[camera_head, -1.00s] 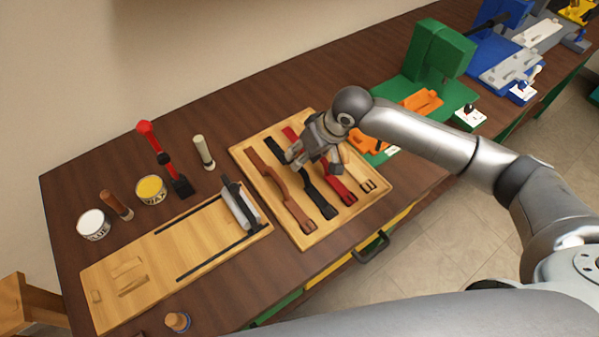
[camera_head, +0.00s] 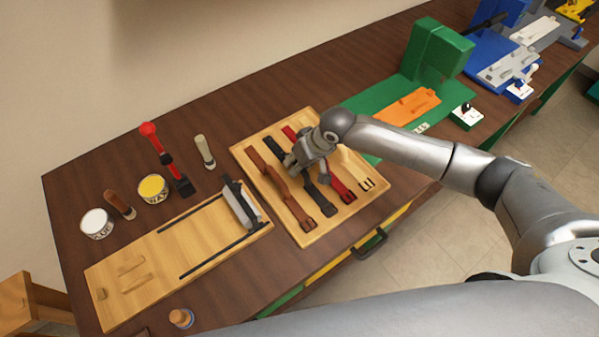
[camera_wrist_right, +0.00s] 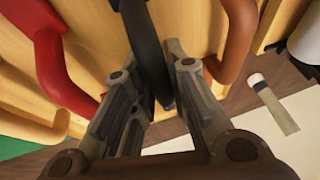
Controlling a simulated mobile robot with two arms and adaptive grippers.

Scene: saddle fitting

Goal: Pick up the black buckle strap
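The black buckle strap (camera_head: 325,200) lies on a light wooden tray (camera_head: 316,240), between a brown strap (camera_head: 290,201) and a red strap (camera_head: 341,187). My right gripper (camera_head: 294,163) is down over the far half of the black strap and hides part of it. In the right wrist view the black strap (camera_wrist_right: 147,40) passes between the two spread fingers of the gripper (camera_wrist_right: 158,75). Whether either finger touches it cannot be told. The brown strap (camera_wrist_right: 238,40) and red strap (camera_wrist_right: 55,65) lie on either side. My left gripper is not in view.
A pale strap (camera_head: 358,168) lies at the tray's right. A wooden board with a grey clamp (camera_head: 240,205), two tins (camera_head: 153,188), a red-handled tool (camera_head: 163,157) and a pale cylinder (camera_head: 205,151) stand left. A green fixture (camera_head: 437,52) stands right. Bare table lies behind the tray.

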